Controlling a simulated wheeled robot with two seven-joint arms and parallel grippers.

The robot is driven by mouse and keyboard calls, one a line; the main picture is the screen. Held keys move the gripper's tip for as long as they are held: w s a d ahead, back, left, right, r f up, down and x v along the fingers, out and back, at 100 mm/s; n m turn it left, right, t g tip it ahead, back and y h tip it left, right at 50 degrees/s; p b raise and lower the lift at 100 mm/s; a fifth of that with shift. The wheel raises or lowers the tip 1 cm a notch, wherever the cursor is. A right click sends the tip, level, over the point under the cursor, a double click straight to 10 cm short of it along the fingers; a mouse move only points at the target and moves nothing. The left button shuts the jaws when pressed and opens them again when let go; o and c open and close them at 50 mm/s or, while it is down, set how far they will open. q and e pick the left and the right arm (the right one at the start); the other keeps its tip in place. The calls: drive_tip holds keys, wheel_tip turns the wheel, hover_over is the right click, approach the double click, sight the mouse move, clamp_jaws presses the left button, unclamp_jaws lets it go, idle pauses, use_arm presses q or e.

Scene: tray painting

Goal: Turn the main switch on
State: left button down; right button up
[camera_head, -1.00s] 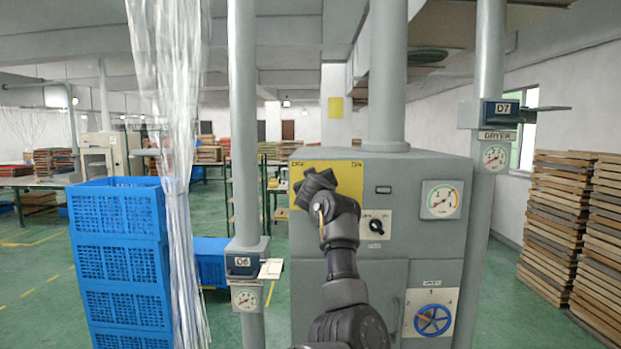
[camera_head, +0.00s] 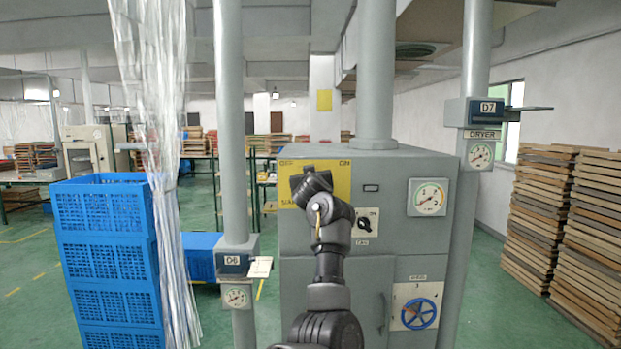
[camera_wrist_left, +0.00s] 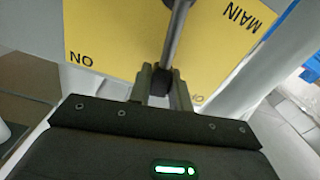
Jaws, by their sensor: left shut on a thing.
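The main switch is a grey lever with a dark end, seen in the left wrist view (camera_wrist_left: 175,40). It stands on a yellow panel (camera_wrist_left: 110,35) with the word MAIN, shown upside down. My left gripper (camera_wrist_left: 163,88) is shut on the lever's dark end. In the head view, my left gripper (camera_head: 312,183) is in front of the yellow panel (camera_head: 335,195) on the grey cabinet. OFF shows at the panel's top left and ON at its top right. My gripper hides the lever there. My right gripper is not in view.
The grey cabinet (camera_head: 420,170) also carries a small black knob (camera_head: 364,225), a dial gauge (camera_head: 428,197) and a blue handwheel (camera_head: 419,313). A pipe (camera_head: 232,120) and blue crates (camera_head: 105,260) stand to the left. Stacked wooden trays (camera_head: 565,220) stand at the right.

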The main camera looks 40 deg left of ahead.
use_arm(q)
drive_tip(key=c, duration=1.3)
unclamp_jaws()
drive_tip(key=shift+b+v, duration=1.8)
drive_tip(key=shift+v, duration=3.6)
